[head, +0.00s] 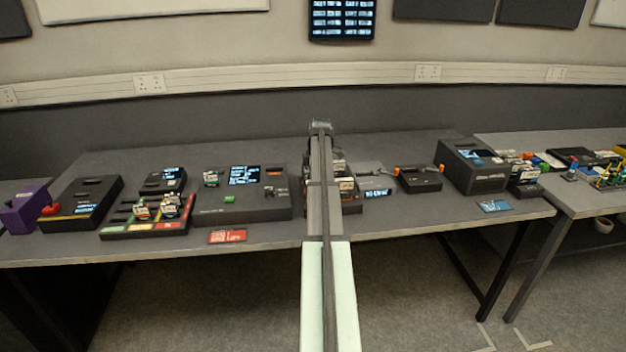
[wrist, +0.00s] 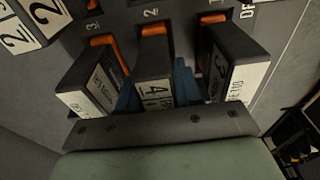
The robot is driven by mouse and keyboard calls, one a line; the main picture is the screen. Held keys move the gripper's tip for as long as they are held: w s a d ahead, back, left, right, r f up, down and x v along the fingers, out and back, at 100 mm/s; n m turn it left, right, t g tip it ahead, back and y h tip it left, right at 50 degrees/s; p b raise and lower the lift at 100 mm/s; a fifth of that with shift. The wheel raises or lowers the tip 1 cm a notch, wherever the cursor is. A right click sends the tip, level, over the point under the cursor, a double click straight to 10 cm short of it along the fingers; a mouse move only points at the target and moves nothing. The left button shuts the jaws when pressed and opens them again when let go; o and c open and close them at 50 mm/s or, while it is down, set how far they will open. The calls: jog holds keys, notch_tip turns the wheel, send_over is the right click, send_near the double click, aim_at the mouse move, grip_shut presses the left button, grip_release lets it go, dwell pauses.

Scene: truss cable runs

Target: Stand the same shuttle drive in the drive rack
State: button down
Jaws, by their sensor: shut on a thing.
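In the wrist view, a dark drive (wrist: 154,68) with a white label reading 4 stands between the blue fingers of my gripper (wrist: 158,90), which is shut on it. It is in line with the position marked 2 on the grey drive rack (wrist: 180,22). An orange piece shows at its far end. I cannot tell how deep it sits. One similar drive (wrist: 92,82) stands to its left and another (wrist: 232,65) to its right, both close to the fingers. In the head view the rack (head: 347,190) is mostly hidden behind my arm, and my gripper is hidden.
White-labelled blocks (wrist: 22,25) show at the wrist view's upper left. In the head view, a black tray with coloured strips (head: 147,229) and a console (head: 240,205) stand left of my arm. A small dark unit (head: 418,180) and a larger box (head: 472,168) stand right.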

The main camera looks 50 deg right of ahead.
jog(key=shift+c, duration=1.8)
grip_release()
jog(key=shift+r, duration=0.15)
jog(key=shift+r, duration=3.6)
jog(key=shift+w, duration=0.1)
